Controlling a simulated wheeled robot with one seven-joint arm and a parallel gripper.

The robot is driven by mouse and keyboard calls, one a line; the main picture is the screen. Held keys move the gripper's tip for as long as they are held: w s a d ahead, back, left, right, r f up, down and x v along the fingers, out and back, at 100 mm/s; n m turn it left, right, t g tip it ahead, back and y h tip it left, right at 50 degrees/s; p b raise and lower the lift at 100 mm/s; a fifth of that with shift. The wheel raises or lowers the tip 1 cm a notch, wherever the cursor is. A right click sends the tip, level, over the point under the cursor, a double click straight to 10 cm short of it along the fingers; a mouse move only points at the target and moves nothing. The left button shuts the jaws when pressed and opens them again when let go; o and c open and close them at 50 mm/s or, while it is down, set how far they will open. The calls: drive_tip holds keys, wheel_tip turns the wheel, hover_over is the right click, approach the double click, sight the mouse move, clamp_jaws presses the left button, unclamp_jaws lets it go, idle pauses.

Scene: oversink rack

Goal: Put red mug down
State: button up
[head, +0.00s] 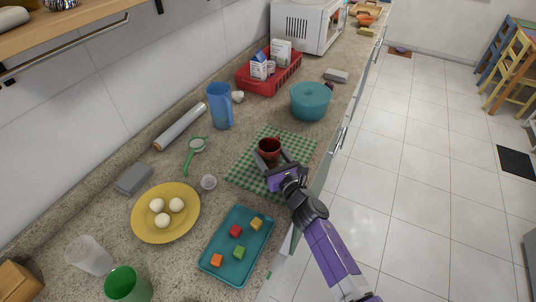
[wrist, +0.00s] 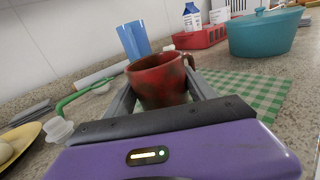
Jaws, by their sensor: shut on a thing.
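A dark red mug (head: 269,148) is over the green checked cloth (head: 245,174) on the counter. It also shows in the wrist view (wrist: 157,80), upright, with its handle on the right. My gripper (head: 270,161) is shut on the mug, with one finger on each side of it. The mug's base is partly hidden by my gripper, so I cannot tell whether it touches the cloth.
A teal pot (head: 311,100) and a blue pitcher (head: 220,106) stand behind the cloth. A teal tray (head: 224,262) with several colored cubes is in front. A yellow plate (head: 143,212) with white balls and a green strainer (head: 190,160) are at left. Bare cloth surrounds the mug.

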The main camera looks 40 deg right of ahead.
drive_tip(key=shift+f, duration=0.1)
drive_tip(key=o, duration=1.6)
drive_tip(key=shift+o, duration=0.2)
